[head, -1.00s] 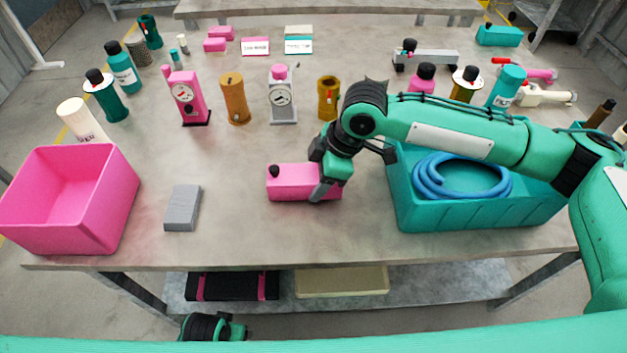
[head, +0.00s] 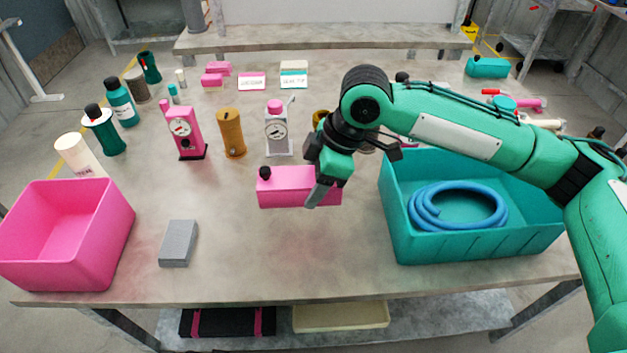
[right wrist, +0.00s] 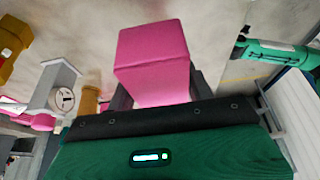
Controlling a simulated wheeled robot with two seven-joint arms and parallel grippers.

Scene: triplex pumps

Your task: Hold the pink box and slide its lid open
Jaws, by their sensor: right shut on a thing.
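The pink box (head: 285,190) is a long block with a small black knob (head: 265,173) at its left end. My right gripper (head: 322,188) is shut across the box's right part, with one grey finger on its near side. The box looks raised above the table, with a faint pink tint on the tabletop below it. In the right wrist view the box (right wrist: 152,55) sticks out between the two fingers, which are partly hidden behind the gripper body. My left gripper is not in view.
A pink bin (head: 120,235) stands at the left, with a grey block (head: 179,243) beside it. A teal bin (head: 480,245) holding a blue hose (head: 455,208) stands at the right. Several pumps and bottles line the back. The table's front middle is clear.

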